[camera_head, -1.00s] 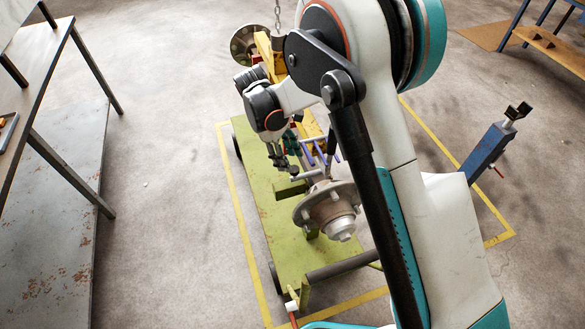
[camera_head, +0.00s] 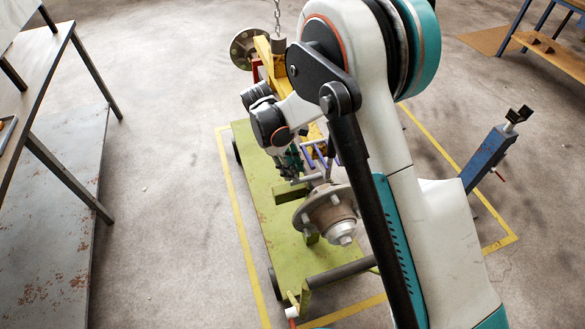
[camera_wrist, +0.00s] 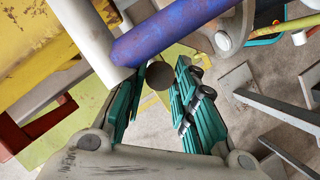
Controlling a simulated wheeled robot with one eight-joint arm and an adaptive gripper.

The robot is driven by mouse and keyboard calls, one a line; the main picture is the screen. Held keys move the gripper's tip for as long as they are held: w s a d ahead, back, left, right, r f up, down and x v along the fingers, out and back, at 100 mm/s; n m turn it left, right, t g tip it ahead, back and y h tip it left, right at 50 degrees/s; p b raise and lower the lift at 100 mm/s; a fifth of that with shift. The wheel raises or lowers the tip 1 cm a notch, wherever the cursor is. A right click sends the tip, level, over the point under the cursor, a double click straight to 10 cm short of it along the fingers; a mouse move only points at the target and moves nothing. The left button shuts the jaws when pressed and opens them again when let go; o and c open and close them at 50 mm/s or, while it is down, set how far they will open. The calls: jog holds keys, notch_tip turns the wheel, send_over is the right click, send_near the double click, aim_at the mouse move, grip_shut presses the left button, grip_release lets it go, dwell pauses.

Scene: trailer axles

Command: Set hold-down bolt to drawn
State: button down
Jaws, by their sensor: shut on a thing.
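My gripper (camera_wrist: 158,78) has its two teal fingers closed around a round, grey-brown bolt end (camera_wrist: 160,75), which looks like the hold-down bolt. In the head view my gripper (camera_head: 292,163) is small and partly hidden by my arm, beside the purple bars (camera_head: 318,152) above the green trolley. A blue-purple bar (camera_wrist: 180,30) and a pale grey bar (camera_wrist: 85,32) meet just above the fingertips in the wrist view. The bolt's shank is hidden, so how far it is drawn cannot be told. The axle's near hub (camera_head: 330,212) sits just in front of the gripper.
The green trolley (camera_head: 262,215) stands inside yellow floor lines. A yellow beam (camera_head: 264,55) hangs near a chain (camera_head: 277,15) behind my arm. A blue stand (camera_head: 487,158) is at right, a workbench (camera_head: 45,65) at left. The floor between bench and trolley is clear.

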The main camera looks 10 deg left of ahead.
jog(key=s+a, duration=0.3)
jog(key=a, duration=0.5)
jog(key=shift+s, duration=0.4)
jog(key=c, duration=1.3)
grip_release()
jog(key=shift+s+a, duration=0.1)
jog(key=shift+a, duration=0.05)
jog(key=v, duration=1.2)
